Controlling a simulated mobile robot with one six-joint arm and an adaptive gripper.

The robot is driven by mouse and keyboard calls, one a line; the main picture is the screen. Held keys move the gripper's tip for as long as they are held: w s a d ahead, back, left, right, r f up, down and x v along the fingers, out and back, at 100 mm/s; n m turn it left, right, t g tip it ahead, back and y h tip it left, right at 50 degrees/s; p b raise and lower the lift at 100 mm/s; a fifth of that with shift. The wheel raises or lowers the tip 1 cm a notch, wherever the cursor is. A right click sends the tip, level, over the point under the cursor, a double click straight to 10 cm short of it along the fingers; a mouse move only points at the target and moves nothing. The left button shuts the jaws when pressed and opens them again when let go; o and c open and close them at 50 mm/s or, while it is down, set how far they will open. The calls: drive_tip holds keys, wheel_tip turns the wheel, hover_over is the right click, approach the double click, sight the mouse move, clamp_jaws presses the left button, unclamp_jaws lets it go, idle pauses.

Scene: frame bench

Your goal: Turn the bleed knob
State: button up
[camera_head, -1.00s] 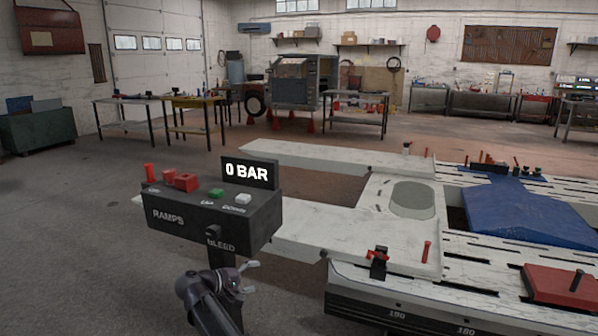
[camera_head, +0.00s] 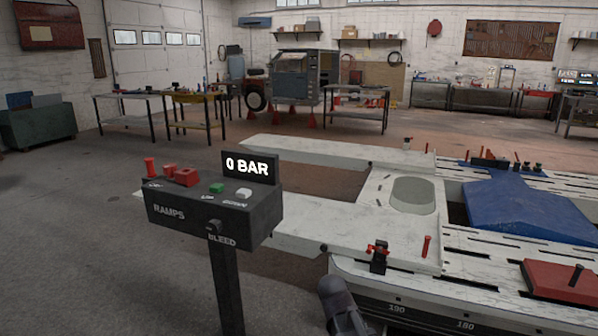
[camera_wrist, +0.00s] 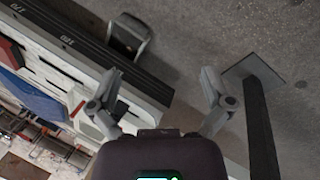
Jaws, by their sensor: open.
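The bleed knob (camera_head: 213,228) is a small dark knob on the front face of the black control box (camera_head: 180,217), just above the BLEED label. The box stands on a dark post, and its display (camera_head: 250,167) reads 0 BAR. In the head view only a dark part of my arm shows, low and right of the post; my gripper is out of that view. In the wrist view my gripper (camera_wrist: 160,95) is open and empty, with its fingers wide apart. The post (camera_wrist: 260,130) and its base plate lie right of the fingers there. The knob does not show in the wrist view.
The box top carries red, green and white controls (camera_head: 216,188). The frame bench (camera_head: 350,243) with pale ramps stands right of the post. A blue cover (camera_head: 525,212) and a red block (camera_head: 560,283) lie on it. The floor left of the post is clear.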

drive_tip(key=s+d+m+y, duration=0.2)
drive_tip(key=s+d+y, duration=0.15)
drive_tip(key=s, duration=0.25)
wheel_tip(320, 180, up, 21)
drive_tip(key=p, duration=2.1)
drive_tip(key=shift+w+a+f+g, duration=0.15)
drive_tip(key=shift+a+f+g, duration=0.05)
drive_tip(key=shift+g, duration=0.1)
